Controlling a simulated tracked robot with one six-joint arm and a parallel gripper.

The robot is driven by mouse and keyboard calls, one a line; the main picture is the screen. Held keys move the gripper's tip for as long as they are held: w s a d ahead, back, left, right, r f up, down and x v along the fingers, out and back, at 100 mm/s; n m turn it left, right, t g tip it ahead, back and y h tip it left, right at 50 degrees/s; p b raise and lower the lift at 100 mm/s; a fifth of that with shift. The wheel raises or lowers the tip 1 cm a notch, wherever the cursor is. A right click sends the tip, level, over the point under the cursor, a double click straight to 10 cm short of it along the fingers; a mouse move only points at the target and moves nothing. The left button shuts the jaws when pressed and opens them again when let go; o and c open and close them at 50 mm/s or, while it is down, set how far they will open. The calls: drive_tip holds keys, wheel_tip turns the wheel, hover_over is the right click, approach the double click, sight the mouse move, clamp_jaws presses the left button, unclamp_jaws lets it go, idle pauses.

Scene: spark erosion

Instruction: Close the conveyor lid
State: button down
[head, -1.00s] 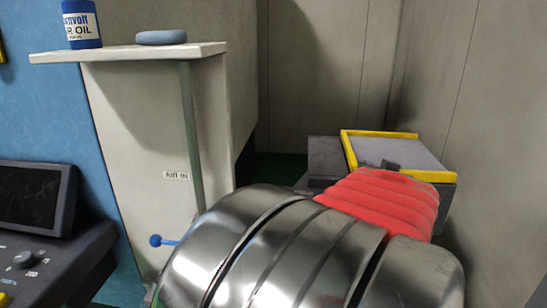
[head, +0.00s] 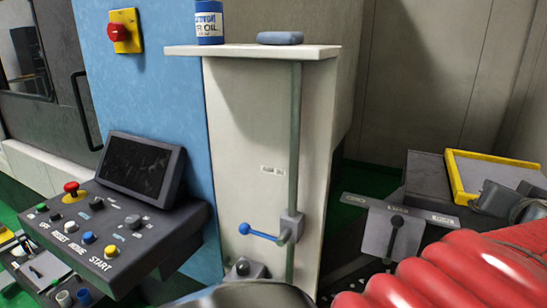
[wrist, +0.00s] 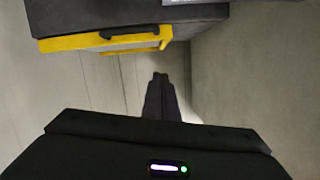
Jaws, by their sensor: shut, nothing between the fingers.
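A yellow-rimmed grey panel, which looks like the conveyor lid (head: 458,180), sits on a dark grey housing at the right of the head view. I cannot tell how far open it is. In the wrist view, a yellow edge (wrist: 70,43) with a black handle (wrist: 130,34) shows at the top left, under a dark body. My gripper (wrist: 160,78) is shut and empty, in the middle of the wrist view, below and apart from the yellow edge. In the head view, my red-sleeved arm hides part of the housing.
A dark housing with a black lever (head: 396,222) on a grey plate stands left of the lid. A control panel (head: 110,235) is at left. Walls stand close behind.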

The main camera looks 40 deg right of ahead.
drive_tip(key=shift+v, duration=1)
drive_tip(key=shift+w, duration=0.1)
